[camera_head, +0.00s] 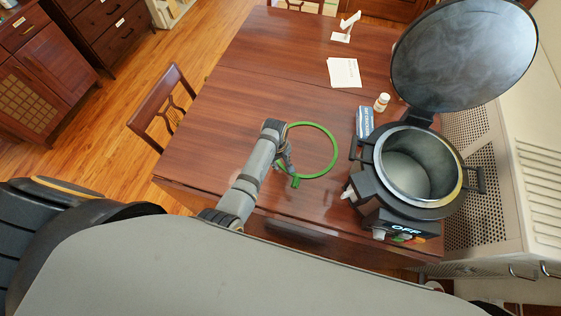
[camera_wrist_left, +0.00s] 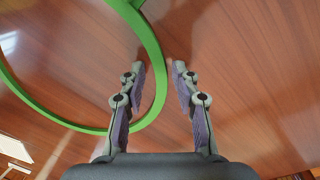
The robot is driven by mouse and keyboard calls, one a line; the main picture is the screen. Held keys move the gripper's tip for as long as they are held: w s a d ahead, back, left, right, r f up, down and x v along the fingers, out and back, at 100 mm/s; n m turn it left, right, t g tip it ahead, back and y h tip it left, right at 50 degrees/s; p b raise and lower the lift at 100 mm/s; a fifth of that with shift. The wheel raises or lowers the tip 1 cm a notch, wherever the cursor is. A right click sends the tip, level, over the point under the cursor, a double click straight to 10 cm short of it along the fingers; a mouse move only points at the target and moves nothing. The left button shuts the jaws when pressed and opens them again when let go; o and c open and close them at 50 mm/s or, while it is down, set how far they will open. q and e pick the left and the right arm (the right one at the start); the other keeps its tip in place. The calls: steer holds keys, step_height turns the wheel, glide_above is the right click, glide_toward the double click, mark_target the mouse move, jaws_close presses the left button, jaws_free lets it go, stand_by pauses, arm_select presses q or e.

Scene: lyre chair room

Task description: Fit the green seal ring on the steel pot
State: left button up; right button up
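The green seal ring (camera_head: 336,150) appears to lie on the brown table, left of the steel pot, with a small tab (camera_head: 296,182) at its near side. The steel pot (camera_head: 437,152) sits in a dark housing with side handles, and its round lid (camera_head: 462,55) stands open. My left gripper (camera_head: 287,163) is over the ring's left side. In the left wrist view my left gripper (camera_wrist_left: 158,68) is open, and the ring's band (camera_wrist_left: 159,65) passes between the fingers, partly behind the left-hand one. Contact with the band cannot be told. My right gripper is not in view.
The table (camera_head: 230,95) is clear around the ring. A blue box (camera_head: 364,121) and a small bottle (camera_head: 381,102) stand near the pot. Papers (camera_head: 343,72) and a white stand (camera_head: 347,27) are farther back. A chair (camera_head: 160,105) is at the left edge.

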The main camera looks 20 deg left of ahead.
arm_select(q)
steer(key=shift+r, duration=0.25)
step_height(320, 180, up, 12)
steer(key=p, duration=1.1)
steer(key=shift+s+a+f+p, duration=0.15)
steer(key=shift+s+a+p, duration=0.2)
steer(key=shift+s, duration=0.05)
